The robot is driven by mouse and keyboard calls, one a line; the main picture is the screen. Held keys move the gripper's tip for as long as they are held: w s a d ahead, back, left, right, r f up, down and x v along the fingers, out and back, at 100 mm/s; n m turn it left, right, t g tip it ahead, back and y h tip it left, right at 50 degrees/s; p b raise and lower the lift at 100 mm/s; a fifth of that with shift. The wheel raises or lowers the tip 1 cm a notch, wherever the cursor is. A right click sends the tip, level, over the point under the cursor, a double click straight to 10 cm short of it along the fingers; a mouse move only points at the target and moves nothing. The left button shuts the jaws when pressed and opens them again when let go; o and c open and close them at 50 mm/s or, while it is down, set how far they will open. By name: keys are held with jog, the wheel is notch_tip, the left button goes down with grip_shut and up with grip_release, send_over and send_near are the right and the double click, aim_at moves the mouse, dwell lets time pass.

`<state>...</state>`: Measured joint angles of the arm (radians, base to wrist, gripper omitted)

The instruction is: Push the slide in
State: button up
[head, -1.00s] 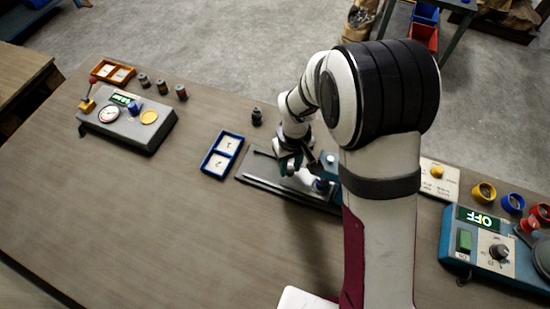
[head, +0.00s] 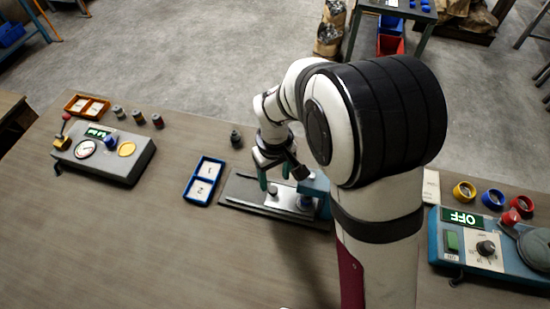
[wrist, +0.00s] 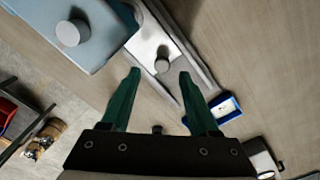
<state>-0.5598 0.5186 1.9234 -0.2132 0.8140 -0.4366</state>
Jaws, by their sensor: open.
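The slide (head: 287,199) is a bright silver plate with a small grey upright knob (head: 272,190), lying on a dark rail base (head: 236,191) and reaching to the teal-blue housing (head: 318,185) at its right. In the wrist view, the slide (wrist: 146,42) sticks out from beside the pale blue housing (wrist: 45,38), with its knob (wrist: 162,63) between and just beyond my fingertips. My gripper (head: 275,177) is open and empty above the knob end; its green fingers also show in the wrist view (wrist: 158,72). My arm hides part of the housing.
A blue two-section tray (head: 188,190) and a small dark weight (head: 236,138) stand left of the rail base. A grey gauge box (head: 125,165) is at far left. A teal control box (head: 450,272) reading OFF is at right. The front table is clear.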

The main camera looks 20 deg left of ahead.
notch_tip(320, 180, up, 11)
jog(key=shift+d, duration=0.1)
dwell(0.3)
jog(key=s+d+r+m, duration=0.4)
jog(key=s+d+m, duration=0.45)
jog(key=d, duration=0.35)
jog(key=s+d+f+m+y, duration=0.1)
jog(key=s+d+m, duration=0.1)
jog(key=s, duration=0.3)
jog(key=s+d+m, duration=0.2)
jog(key=s+m, duration=0.2)
jog(key=s, duration=0.1)
jog(key=shift+s+d+f+y, duration=0.25)
jog(key=shift+s+f+y, duration=0.1)
jog(key=shift+f+y, duration=0.05)
